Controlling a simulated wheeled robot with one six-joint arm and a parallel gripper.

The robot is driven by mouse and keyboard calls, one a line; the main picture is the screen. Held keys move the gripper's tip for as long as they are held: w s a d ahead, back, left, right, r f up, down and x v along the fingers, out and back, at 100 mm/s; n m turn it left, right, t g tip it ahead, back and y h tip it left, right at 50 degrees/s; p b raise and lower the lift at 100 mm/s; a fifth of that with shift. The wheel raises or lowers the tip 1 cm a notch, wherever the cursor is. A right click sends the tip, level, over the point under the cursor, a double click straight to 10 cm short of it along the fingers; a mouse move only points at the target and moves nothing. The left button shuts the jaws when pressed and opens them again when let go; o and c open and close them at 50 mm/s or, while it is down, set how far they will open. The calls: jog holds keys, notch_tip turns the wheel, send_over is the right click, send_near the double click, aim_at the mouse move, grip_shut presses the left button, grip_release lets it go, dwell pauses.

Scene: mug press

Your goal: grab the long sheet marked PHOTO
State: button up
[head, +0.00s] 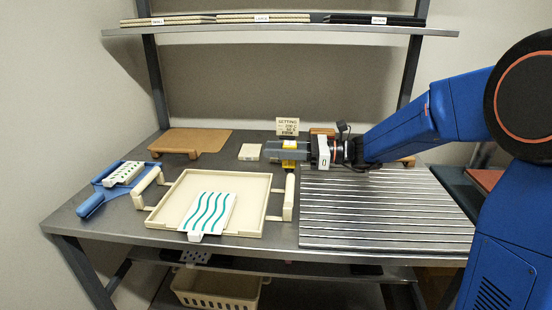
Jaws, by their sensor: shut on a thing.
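My gripper (268,151) reaches in from the right and is level above the back middle of the table. It is shut on a small yellow thing (290,170), mostly hidden by the grey jaws. A long white sheet with green wavy lines (212,209) lies in the cream tray (250,184), over its front rim, with a small white tab at its near end. I cannot read PHOTO on it. My gripper is apart from the wavy sheet and from the shelf.
A sign reading SETTING (288,126) stands behind my gripper. A brown board (190,140) lies at the back left and a blue holder with a dotted white piece (125,173) at the left. A ribbed metal plate (385,210) fills the right and is clear in front. A basket (218,288) sits below.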

jog(key=shift+a+f, duration=0.1)
jog(key=shift+f, duration=1.2)
jog(key=o, duration=1.2)
jog(key=shift+f, duration=0.15)
jog(key=shift+c, duration=0.2)
jog(key=shift+d+r, duration=0.2)
jog(key=d, duration=1)
jog(key=shift+s+d, duration=0.35)
jog(key=shift+s, duration=0.05)
jog(key=shift+s+d, duration=0.1)
jog(key=shift+d, duration=0.35)
jog(key=shift+c, duration=1.2)
